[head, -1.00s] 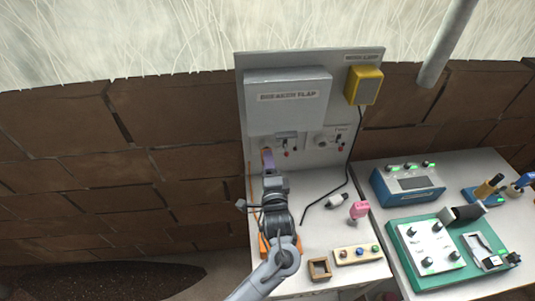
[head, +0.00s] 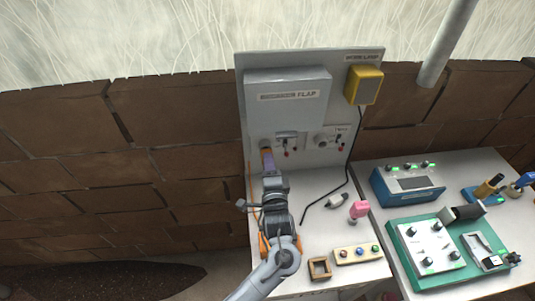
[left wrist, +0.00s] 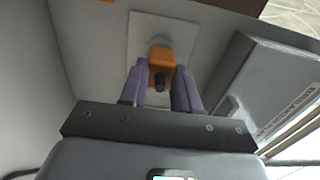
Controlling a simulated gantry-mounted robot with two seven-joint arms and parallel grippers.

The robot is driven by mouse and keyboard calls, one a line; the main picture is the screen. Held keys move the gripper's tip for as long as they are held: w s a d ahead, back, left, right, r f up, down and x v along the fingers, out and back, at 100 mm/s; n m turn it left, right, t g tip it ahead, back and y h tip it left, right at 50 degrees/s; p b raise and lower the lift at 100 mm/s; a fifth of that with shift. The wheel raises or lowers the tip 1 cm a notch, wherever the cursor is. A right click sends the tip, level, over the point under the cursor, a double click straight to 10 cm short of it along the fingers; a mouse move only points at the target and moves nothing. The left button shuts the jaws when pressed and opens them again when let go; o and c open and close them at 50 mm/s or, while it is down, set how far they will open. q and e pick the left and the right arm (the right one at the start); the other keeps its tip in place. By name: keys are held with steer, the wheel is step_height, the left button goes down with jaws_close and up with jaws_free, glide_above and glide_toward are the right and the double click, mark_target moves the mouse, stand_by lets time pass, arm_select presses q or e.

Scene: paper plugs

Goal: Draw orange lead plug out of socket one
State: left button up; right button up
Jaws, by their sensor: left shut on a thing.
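The orange lead plug (left wrist: 161,66) is between the purple fingers of my left gripper (left wrist: 162,88), which is shut on it. Behind the plug is the round, pale socket (left wrist: 160,42) on a square plate. I cannot tell how deep the plug sits in it. In the head view, my left gripper (head: 267,160) is at the lower left of the upright panel (head: 242,90), with only a little of the plug visible past the fingers. An orange lead (head: 250,190) runs down at the panel's left edge. My right gripper is not in view.
A grey breaker flap box (head: 288,110) juts out above the socket. To the right are a second socket (head: 322,140) and a yellow lamp (head: 364,85) with a black cable. A pink-headed object (head: 360,209), a wooden frame (head: 319,268) and a button strip (head: 357,254) are on the bench.

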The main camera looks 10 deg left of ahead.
arm_select(q)
jaws_close()
stand_by(0.4)
steer(key=shift+s+d+p, duration=0.1)
steer(key=shift+s+p, duration=0.15)
steer(key=shift+p, duration=0.1)
steer(key=shift+s+d+p, duration=0.15)
steer(key=shift+s+p, duration=0.45)
steer(key=shift+p, duration=0.3)
stand_by(0.6)
steer(key=shift+p+v, duration=0.95)
steer(key=shift+v, duration=0.15)
steer(key=shift+s, duration=0.1)
steer(key=shift+p+v, duration=1.25)
steer(key=shift+v, duration=0.2)
